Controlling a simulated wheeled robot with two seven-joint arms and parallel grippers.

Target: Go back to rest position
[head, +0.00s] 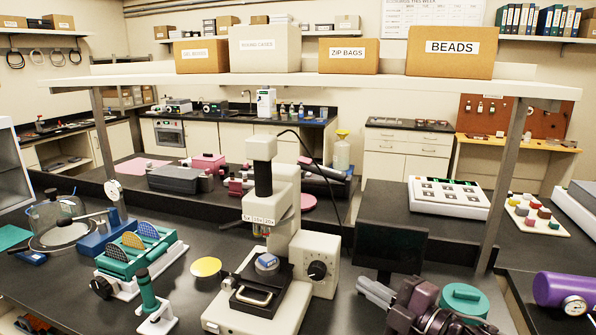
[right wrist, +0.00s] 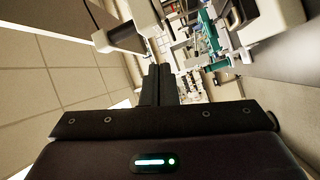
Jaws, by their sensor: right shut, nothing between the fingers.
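My right gripper (head: 374,291) is at the lower right of the head view, in front of the dark screen and to the right of the white instrument. In the right wrist view its two dark fingers (right wrist: 157,84) lie together with nothing between them. The white instrument (head: 285,205) stands at the middle of the black bench, with a black stage (head: 258,300) bearing a small blue-grey round piece (head: 267,262). The right gripper is apart from that piece. My left gripper does not show.
A dark screen (head: 391,246) stands just behind the right gripper. A teal round thing (head: 466,298) and a purple cylinder (head: 566,289) with a gauge lie to its right. A green rack (head: 135,255) and a yellow disc (head: 206,267) are left of the instrument. A shelf with boxes spans above.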

